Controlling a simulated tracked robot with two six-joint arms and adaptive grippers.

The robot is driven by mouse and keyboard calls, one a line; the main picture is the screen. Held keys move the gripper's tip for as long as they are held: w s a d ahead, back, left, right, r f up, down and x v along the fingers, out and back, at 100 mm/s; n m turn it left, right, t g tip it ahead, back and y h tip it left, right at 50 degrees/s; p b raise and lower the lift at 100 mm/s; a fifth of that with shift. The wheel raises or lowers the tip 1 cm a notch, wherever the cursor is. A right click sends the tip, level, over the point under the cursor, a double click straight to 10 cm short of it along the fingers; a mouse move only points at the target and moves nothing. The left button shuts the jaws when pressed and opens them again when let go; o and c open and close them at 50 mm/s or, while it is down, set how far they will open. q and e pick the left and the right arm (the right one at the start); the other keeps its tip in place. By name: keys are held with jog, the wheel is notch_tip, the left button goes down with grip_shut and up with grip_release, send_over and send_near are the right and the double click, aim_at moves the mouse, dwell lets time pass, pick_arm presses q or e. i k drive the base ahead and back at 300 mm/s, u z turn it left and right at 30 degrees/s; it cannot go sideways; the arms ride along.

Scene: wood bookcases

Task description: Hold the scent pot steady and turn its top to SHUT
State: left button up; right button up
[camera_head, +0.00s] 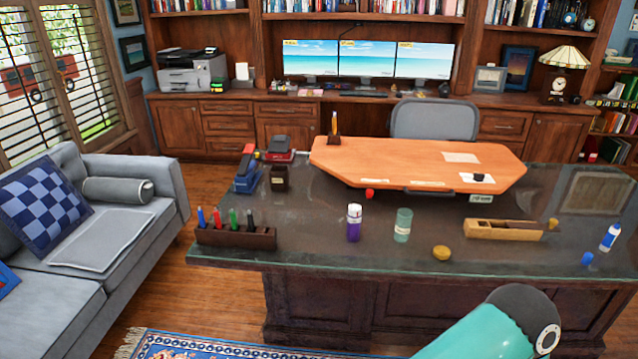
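A small purple pot (354,228) with a pale top stands upright near the front edge of the dark glass-topped desk (320,230). A translucent green cylinder (402,226) stands just to its right, apart from it. I cannot tell for sure which of the two is the scent pot. No SHUT marking is readable on either. Neither of my grippers is in view. A teal link of my arm shows at the bottom right, well in front of the desk and touching nothing on it.
A pen holder (235,238) stands left of the purple pot. A yellow round item (441,252), a wooden box (503,230) and a white-and-blue bottle (610,238) lie or stand to the right. An orange board (400,160) covers the back. A grey sofa (150,215) is at left.

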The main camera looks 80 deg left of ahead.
aim_at(354, 210)
jog(key=k, duration=0.85)
jog(key=z, duration=1.75)
jog(key=i, duration=0.1)
jog(key=u, duration=3.2)
jog(key=i, duration=0.2)
jog(key=u, duration=0.65)
jog(key=i, duration=0.85)
jog(key=z, duration=0.2)
jog(key=k, duration=0.8)
jog(key=u, duration=0.2)
jog(key=i, duration=0.75)
